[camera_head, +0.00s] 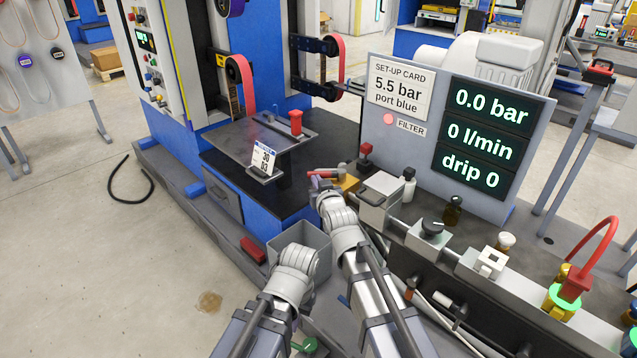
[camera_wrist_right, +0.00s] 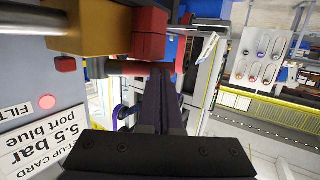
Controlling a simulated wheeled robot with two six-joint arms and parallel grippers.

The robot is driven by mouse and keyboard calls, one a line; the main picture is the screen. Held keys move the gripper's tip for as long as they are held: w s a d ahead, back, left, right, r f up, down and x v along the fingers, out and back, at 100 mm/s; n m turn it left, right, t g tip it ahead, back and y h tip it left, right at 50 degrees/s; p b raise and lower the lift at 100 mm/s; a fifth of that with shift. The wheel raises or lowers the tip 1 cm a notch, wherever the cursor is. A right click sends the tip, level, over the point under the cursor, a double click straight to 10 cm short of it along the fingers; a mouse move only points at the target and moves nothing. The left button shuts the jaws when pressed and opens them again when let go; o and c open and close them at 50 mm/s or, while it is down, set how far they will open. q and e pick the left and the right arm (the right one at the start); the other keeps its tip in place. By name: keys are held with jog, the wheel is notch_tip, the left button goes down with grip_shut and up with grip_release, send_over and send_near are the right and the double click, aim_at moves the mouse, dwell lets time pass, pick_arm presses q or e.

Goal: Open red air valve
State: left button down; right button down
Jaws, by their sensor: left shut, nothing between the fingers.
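The red air valve shows as a red lever (camera_head: 323,174) on a brass body (camera_head: 346,184), left of the display panel. In the right wrist view, the red lever (camera_wrist_right: 130,68) lies crosswise below the brass body (camera_wrist_right: 90,28) and a red block (camera_wrist_right: 150,32). My right gripper (camera_head: 319,191) is right at the lever. Its dark fingers (camera_wrist_right: 166,82) reach the lever's end in the wrist view; whether they grip it is unclear. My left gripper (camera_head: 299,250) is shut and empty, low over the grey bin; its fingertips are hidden.
The display panel (camera_head: 438,133) reads 0.0 bar, 0 l/min and drip 0. Its set-up card (camera_head: 399,91) says 5.5 bar, port blue. A grey bin (camera_head: 317,240) stands below the bench. A red-topped knob (camera_head: 365,151) and small bottles stand close right of the valve.

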aim_at(314, 173)
jog(key=shift+a+r+x, duration=0.1)
jog(key=shift+r+x, duration=0.05)
jog(key=shift+x, duration=0.7)
jog(key=shift+a+r+x, duration=0.1)
jog(key=shift+r+x, duration=0.05)
jog(key=shift+x, duration=0.65)
jog(key=shift+w, duration=1)
jog(key=shift+w+d, duration=0.15)
jog(key=shift+w, duration=0.7)
jog(key=shift+s, duration=0.1)
